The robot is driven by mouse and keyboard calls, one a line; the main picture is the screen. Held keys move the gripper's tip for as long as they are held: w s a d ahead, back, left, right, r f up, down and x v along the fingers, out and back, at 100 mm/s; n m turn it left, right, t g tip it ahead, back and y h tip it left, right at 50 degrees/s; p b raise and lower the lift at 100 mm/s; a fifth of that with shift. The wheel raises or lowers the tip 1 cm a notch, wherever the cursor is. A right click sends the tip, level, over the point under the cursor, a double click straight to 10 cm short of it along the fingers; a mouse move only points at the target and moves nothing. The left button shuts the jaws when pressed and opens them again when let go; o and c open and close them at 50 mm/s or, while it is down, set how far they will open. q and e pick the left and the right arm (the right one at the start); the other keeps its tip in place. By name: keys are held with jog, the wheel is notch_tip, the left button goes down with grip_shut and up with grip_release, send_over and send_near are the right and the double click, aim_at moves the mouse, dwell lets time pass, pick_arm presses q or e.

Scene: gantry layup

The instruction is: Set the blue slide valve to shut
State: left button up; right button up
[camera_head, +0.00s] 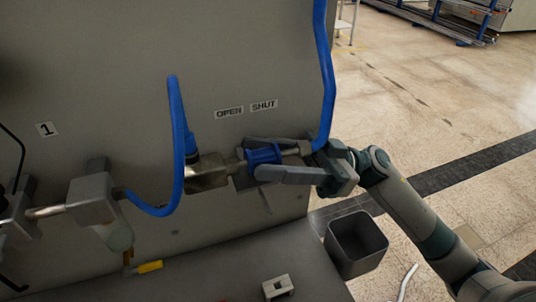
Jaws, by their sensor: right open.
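The blue slide valve (264,156) is a ribbed blue sleeve on a metal pipe fitting in front of a grey panel. Above it, the panel carries an OPEN label (229,112) on the left and a SHUT label (264,104) on the right. In the picture the sleeve appears below the SHUT label; whether it is at its end stop I cannot tell. My right gripper (252,160) reaches in from the right, open, with one finger above the sleeve and one below it. Whether the fingers touch it is unclear. My left gripper is not in view.
Blue hoses (325,75) run to the fitting's right end and beside its metal block (207,171). Left are a grey block fitting (92,198) and a yellow handle (149,266). A dark open bin (357,262) stands below my right arm. A small metal block (277,287) lies on the ledge.

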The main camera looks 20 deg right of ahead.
aim_at(289, 153)
grip_shut()
jog(key=shift+d+f, duration=0.1)
jog(key=shift+d, duration=1.45)
jog(key=shift+c, duration=0.6)
grip_release()
jog(key=shift+o, duration=0.6)
jog(key=shift+d, duration=0.25)
